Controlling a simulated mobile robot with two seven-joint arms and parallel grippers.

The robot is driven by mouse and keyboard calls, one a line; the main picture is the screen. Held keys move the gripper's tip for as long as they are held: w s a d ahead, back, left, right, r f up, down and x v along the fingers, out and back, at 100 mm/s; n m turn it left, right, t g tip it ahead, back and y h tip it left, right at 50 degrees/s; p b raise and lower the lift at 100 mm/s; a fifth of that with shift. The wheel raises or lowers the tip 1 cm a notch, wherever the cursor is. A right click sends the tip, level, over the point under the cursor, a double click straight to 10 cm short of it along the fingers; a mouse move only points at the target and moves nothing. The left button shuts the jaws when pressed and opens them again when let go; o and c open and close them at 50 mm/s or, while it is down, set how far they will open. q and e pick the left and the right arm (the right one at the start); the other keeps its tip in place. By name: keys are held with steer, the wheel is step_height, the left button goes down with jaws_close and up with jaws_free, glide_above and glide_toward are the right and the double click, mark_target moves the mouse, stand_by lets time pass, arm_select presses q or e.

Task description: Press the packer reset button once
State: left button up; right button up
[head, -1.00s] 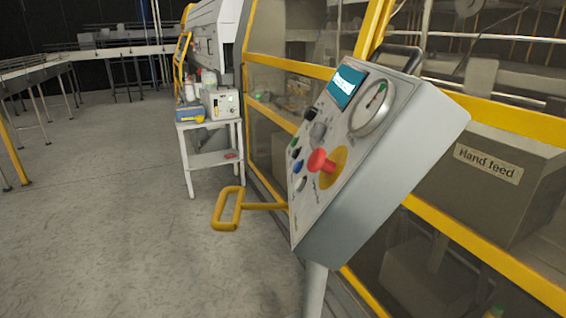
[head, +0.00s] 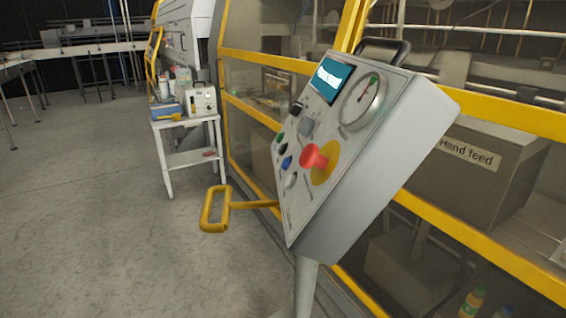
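The grey control panel (head: 400,150) stands on a post in the middle of the head view, its face turned to the left. On its face are a red mushroom button on a yellow disc (head: 313,157), a blue button (head: 286,162), a green button (head: 279,137), a dark button and a pale button or knob (head: 290,180). A small screen (head: 331,78) and a round gauge (head: 362,103) sit above them. The labels are too small to read, so I cannot tell which button is the reset. Neither of my grippers is in view.
A yellow handle (head: 216,209) sticks out left of the panel. Behind stands the packer's yellow-framed guard (head: 270,62) with a "Hand feed" box (head: 470,155). A small white table (head: 188,125) carries bottles and a device. Open grey floor (head: 90,220) lies to the left.

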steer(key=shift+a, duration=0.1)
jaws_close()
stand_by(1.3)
